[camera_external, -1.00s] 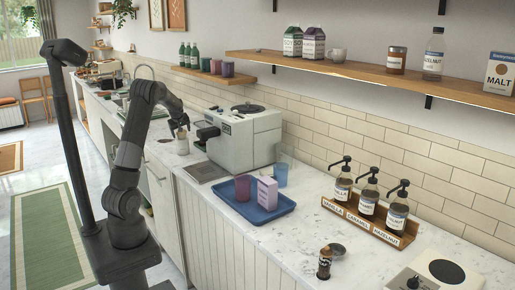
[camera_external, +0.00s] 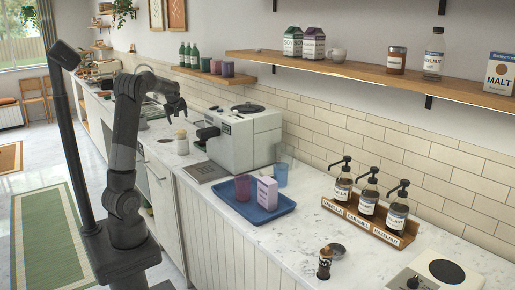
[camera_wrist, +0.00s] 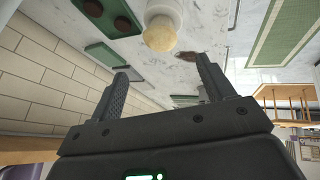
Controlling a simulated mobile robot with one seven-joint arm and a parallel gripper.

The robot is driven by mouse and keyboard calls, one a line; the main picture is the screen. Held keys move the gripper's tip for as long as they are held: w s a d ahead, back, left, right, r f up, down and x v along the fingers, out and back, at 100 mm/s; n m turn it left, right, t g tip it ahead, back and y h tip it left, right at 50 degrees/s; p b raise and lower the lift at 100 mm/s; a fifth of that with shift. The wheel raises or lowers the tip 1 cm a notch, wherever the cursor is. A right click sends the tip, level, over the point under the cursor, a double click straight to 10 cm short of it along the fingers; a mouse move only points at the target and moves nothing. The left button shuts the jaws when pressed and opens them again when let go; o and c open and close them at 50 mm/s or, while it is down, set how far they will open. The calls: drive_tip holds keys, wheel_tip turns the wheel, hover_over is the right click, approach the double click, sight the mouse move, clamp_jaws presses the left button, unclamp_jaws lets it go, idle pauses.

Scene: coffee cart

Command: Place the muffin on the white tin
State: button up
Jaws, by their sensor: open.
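The pale tan muffin (camera_external: 181,134) sits on top of the white tin (camera_external: 182,147) on the counter, left of the coffee machine. In the wrist view the muffin (camera_wrist: 160,36) covers the end of the white tin (camera_wrist: 164,10), and the two appear to touch. My gripper (camera_external: 176,110) is above the muffin and apart from it. Its two fingers show spread and empty in the wrist view (camera_wrist: 162,75), with the muffin beyond them.
A grey coffee machine (camera_external: 243,137) stands right of the tin. A blue tray (camera_external: 262,214) holds a cup and a carton. In the wrist view a green tray (camera_wrist: 80,8) with dark round items lies near the tin. A shelf (camera_external: 208,77) with bottles and cups runs along the wall.

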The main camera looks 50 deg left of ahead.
drive_tip(key=s+d+r+m+t+h, duration=0.1)
drive_tip(key=s+d+m+h, duration=0.2)
drive_tip(key=d, duration=1)
drive_tip(key=s+d+r+m+t+h, duration=0.15)
drive_tip(key=d+m, duration=0.35)
drive_tip(key=d, duration=0.8)
drive_tip(key=s+d+f+m, duration=0.2)
drive_tip(key=s+d+m, duration=0.2)
drive_tip(key=s+d, duration=0.4)
drive_tip(key=s+d+f+m, duration=0.2)
drive_tip(key=s+d+m, duration=0.3)
drive_tip(key=s+d, duration=0.2)
drive_tip(key=shift+s+d+f+h, duration=0.4)
drive_tip(key=shift+d+h, duration=0.05)
drive_tip(key=shift+d, duration=0.65)
